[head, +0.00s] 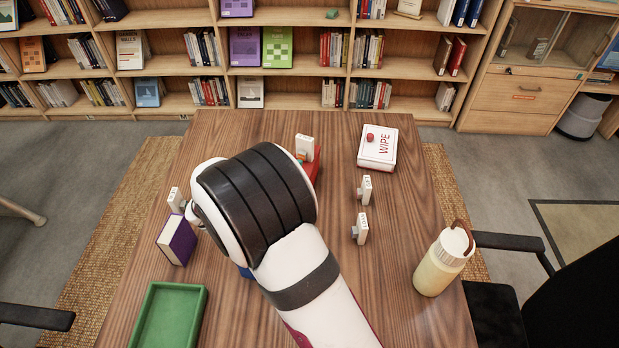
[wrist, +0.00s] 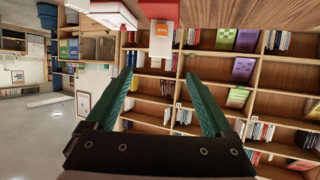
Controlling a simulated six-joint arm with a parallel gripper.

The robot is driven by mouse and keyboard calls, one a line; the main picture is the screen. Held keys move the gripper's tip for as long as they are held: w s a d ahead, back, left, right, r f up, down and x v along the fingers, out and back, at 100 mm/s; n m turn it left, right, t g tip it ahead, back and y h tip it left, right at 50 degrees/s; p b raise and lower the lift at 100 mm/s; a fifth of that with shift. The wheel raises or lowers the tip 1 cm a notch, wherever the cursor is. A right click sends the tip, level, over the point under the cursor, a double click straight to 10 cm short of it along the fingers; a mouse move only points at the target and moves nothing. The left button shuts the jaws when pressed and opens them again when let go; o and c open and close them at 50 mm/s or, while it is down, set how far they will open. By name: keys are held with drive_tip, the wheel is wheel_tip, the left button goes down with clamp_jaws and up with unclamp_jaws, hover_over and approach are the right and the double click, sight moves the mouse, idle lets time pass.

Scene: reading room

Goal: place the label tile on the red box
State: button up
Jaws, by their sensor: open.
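The red box (head: 317,168) stands near the middle of the table's far half, partly hidden behind my arm. A white label tile (head: 304,146) stands upright at its top in the head view. In the wrist view, which is upside down, the tile (wrist: 161,42) shows an orange patch and meets the red box (wrist: 158,10). My gripper (wrist: 158,77) is open, with its green fingers spread to either side of the tile and no visible contact. In the head view the fingers are mostly hidden behind my arm.
A white WIPE box (head: 377,148) lies right of the red box. Two more white tiles (head: 364,188) (head: 361,228) stand at right. A purple box (head: 177,240) with a tile (head: 175,199) beside it and a green tray (head: 205,300) are at left. A bottle (head: 444,262) stands front right.

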drive_tip(key=s+d+r+m+g+h, duration=0.2)
drive_tip(key=s+d+r+g, duration=0.15)
drive_tip(key=s+d, duration=0.45)
drive_tip(key=s+d+r+m+g+h, duration=0.15)
drive_tip(key=s+d+g, duration=0.3)
drive_tip(key=d, duration=0.75)
drive_tip(key=s+d+g+y, duration=0.2)
drive_tip(key=s+d+g, duration=0.1)
drive_tip(key=s, duration=0.7)
drive_tip(key=s+a+n+y, duration=0.1)
drive_tip(key=s+a+y, duration=0.2)
drive_tip(key=s, duration=0.4)
drive_tip(key=s+a+n+g+y, duration=0.1)
drive_tip(key=s+a+y, duration=0.3)
drive_tip(key=s, duration=0.3)
drive_tip(key=shift+a+g+y, duration=0.3)
drive_tip(key=shift+y, duration=0.35)
